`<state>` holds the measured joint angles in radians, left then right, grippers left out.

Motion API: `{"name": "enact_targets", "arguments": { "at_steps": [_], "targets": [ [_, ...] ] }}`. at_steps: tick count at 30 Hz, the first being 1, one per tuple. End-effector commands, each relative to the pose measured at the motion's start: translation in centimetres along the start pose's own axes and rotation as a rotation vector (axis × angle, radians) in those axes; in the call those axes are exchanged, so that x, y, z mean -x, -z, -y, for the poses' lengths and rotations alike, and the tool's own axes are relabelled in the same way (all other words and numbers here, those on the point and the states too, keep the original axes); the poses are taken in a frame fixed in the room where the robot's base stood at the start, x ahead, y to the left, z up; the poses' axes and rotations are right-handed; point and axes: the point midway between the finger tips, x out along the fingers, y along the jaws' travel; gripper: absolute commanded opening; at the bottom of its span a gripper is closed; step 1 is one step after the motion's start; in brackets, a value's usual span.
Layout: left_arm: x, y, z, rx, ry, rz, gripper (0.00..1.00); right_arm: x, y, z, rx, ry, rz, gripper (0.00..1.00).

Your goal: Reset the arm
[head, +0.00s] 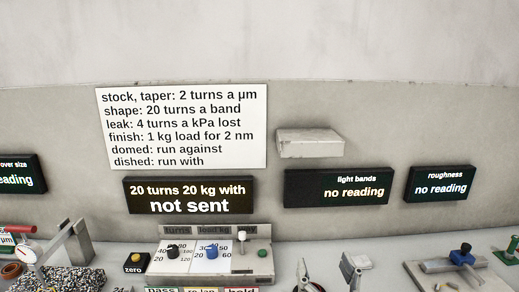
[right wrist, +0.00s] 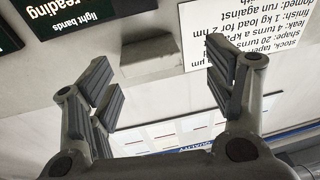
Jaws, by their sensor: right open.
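My right gripper (head: 328,272) shows at the bottom edge of the head view, right of the control panel, with only its finger ends in the picture. In the right wrist view my right gripper (right wrist: 165,95) is open, its two dark-padded fingers wide apart with nothing between them. It points toward the wall, and that view is upside down. The rest of my right arm is out of the head view. My left gripper is not in view.
The control panel (head: 218,231) has a black knob, a blue knob and a small lever. A display above it (head: 189,195) reads "not sent". A grey wall block (head: 310,143) sticks out. A clamp fixture (head: 460,258) stands right; a stand (head: 72,240) and pellets stand left.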

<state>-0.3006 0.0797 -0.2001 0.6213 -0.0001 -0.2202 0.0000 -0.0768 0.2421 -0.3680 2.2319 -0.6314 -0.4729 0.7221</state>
Motion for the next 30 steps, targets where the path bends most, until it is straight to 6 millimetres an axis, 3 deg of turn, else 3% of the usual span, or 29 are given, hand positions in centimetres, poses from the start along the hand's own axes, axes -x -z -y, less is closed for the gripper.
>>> {"name": "enact_targets", "arguments": {
  "at_steps": [3, 5, 9, 15, 21, 22, 30],
  "targets": [
    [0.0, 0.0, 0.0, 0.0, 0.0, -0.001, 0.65, 3.6, -6.3, -3.2, -0.007, -0.125, 0.271, 0.76],
    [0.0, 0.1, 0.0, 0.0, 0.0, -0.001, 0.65, 6.0, -9.3, -4.3, -0.003, -0.164, 0.417, 0.76],
    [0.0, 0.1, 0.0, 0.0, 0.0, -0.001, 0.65, 13.0, -15.4, -5.4, 0.01, -0.191, 0.758, 0.76],
    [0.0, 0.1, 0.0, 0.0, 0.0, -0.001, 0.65, 22.3, -19.9, -4.6, 0.023, -0.12, 1.13, 0.76],
    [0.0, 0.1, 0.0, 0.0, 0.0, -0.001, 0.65, 30.3, -21.4, -3.0, 0.026, 0.007, 1.406, 0.76],
    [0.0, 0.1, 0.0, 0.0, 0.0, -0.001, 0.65, 31.2, -21.6, -2.8, 0.026, 0.025, 1.438, 0.76],
    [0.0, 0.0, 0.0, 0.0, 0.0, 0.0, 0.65, 30.4, -29.4, -2.7, 0.028, 0.021, 1.454, 0.76]
  ]
}}
